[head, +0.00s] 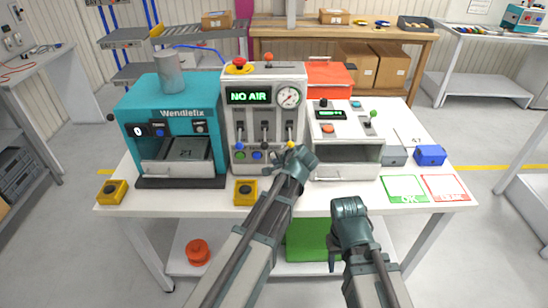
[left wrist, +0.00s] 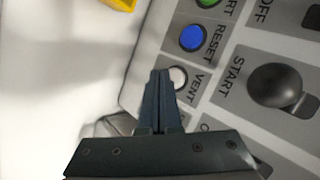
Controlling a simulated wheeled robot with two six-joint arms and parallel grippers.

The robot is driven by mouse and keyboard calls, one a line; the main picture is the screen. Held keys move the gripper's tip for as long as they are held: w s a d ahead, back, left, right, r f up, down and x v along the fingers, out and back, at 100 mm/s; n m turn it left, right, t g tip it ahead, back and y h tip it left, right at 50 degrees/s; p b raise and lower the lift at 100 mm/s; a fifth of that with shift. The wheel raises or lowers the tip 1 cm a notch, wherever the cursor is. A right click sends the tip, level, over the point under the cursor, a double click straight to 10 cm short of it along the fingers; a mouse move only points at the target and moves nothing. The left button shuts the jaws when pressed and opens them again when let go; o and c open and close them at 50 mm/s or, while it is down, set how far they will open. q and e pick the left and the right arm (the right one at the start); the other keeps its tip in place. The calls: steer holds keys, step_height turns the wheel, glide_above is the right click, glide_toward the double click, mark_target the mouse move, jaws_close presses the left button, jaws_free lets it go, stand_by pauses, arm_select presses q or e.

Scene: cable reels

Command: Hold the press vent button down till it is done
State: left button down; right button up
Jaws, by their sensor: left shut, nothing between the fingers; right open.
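The white button labelled VENT (left wrist: 178,77) shows in the left wrist view, beside the blue RESET button (left wrist: 192,38). My left gripper (left wrist: 160,76) is shut and empty, its fingertips at the left edge of the VENT button and partly in front of it. I cannot tell whether they touch it. In the head view my left gripper (head: 296,156) is at the lower front of the grey control cabinet (head: 262,112), whose display reads NO AIR; the VENT button is hidden there. My right gripper (head: 349,205) is open and empty at the table's front edge.
A teal Wendlefix machine (head: 166,105) stands left of the cabinet, and a white unit (head: 345,160) stands right. Yellow button boxes (head: 112,192) are near the front edge. A black START knob (left wrist: 275,85) is right of the VENT button. Green and red mats (head: 405,188) lie at right.

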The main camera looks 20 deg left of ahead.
arm_select(q)
steer(key=s, duration=0.2)
steer(key=s+d, duration=0.1)
steer(key=s, duration=0.2)
steer(key=shift+d, duration=0.2)
stand_by(0.3)
steer(key=s+d+f+n+g+h+p, duration=0.2)
steer(key=s+d+g, duration=0.2)
steer(key=s, duration=0.7)
steer(key=s+d+f+n+g+h+p, duration=0.1)
steer(key=s+d+n+g+h, duration=0.1)
steer(key=s+d, duration=0.6)
steer(key=s+g+h, duration=0.1)
steer(key=s, duration=0.2)
steer(key=shift+s+f+g+p, duration=0.35)
steer(key=shift+f+g, duration=0.05)
